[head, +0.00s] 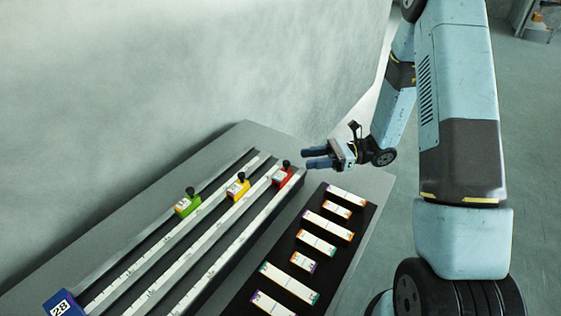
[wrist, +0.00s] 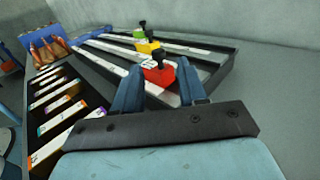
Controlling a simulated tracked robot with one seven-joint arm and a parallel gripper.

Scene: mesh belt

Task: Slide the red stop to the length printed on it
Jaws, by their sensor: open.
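The red stop (head: 284,174) has a black knob and sits near the far right end of its rail, the nearest of several parallel white-scaled rails (head: 215,263). The number printed on it is too small to read. In the wrist view the red stop (wrist: 158,76) shows beyond and between the fingertips. My gripper (head: 312,158) is open and empty, just right of the red stop and apart from it. Its fingers (wrist: 160,90) point toward the stop in the wrist view.
A yellow stop (head: 238,188) and a green stop (head: 187,203) sit on the rails behind. A blue block marked 28 (head: 62,305) stands at the near left end. A black tray (head: 277,262) with several labelled boxes lies in front of the rails. A grey wall rises behind.

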